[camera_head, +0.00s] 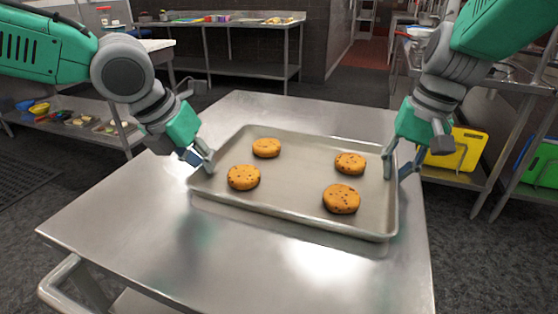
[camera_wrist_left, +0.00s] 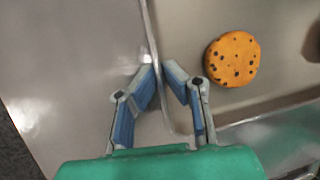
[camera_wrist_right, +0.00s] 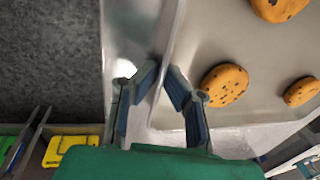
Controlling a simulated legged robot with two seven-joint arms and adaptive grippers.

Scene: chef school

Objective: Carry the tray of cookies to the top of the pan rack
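A grey metal tray (camera_head: 290,205) with several round chocolate-chip cookies (camera_head: 341,198) is level at the worktable's middle. I cannot tell whether it rests on the top or hangs just above it. My left gripper (camera_head: 205,158) is at the tray's left rim; in the left wrist view its fingertips (camera_wrist_left: 161,68) close on either side of that rim. My right gripper (camera_head: 395,165) is at the right rim; in the right wrist view its fingertips (camera_wrist_right: 162,70) pinch that rim. The cookies lie flat and apart. The pan rack cannot be made out.
The steel worktable (camera_head: 130,225) has bare top in front and to the left, with a rail handle (camera_head: 62,280) at its near left corner. A long table (camera_head: 240,24) with food items stands behind. Shelves with yellow (camera_head: 455,148) and green boards stand at right.

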